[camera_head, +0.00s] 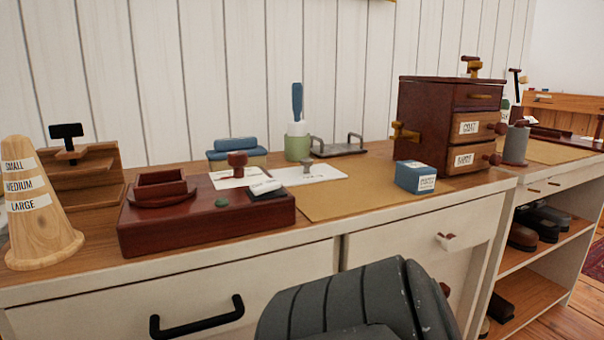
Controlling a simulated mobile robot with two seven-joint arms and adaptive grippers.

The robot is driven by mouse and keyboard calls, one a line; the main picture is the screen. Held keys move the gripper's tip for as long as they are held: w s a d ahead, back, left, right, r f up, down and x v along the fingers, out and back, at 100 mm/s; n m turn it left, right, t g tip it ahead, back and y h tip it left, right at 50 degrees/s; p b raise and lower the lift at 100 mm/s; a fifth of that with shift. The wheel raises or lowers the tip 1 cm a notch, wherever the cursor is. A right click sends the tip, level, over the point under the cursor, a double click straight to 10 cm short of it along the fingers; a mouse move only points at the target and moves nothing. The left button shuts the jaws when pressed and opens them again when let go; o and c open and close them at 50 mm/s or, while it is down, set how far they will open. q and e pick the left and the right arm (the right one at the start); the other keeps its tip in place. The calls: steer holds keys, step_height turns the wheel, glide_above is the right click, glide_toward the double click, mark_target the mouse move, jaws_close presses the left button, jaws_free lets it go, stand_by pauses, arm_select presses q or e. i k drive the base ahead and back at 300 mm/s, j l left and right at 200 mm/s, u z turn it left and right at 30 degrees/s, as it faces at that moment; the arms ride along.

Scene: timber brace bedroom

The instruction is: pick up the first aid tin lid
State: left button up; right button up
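No tin clearly marked as first aid can be read in this view. A small tan box with a blue lid (235,150) stands at the back of the counter near the wall, and a blue rounded piece lies on top of it. The lid looks seated on the box. A small blue box (415,177) with a white label sits on the tan mat at the right; its print is too small to read. I cannot tell which of these is the first aid tin. Neither of my grippers shows in this view.
A red-brown tray (205,230) and wooden size cone (42,215) stand at the left. A drawer cabinet (450,120) stands at the right. A green pot (298,142) is behind the tan mat (345,200). A dark grey ribbed part (350,305) rises in front of the drawers.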

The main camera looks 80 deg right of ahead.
mark_target(308, 172)
steer(key=z, duration=2.5)
steer(key=u, duration=2.7)
steer(key=k+l+z, duration=0.1)
steer(key=k+z, duration=0.25)
steer(key=k+l+z, duration=0.2)
steer(key=k+z, duration=0.15)
steer(key=k+l+z, duration=0.35)
steer(key=i, duration=0.5)
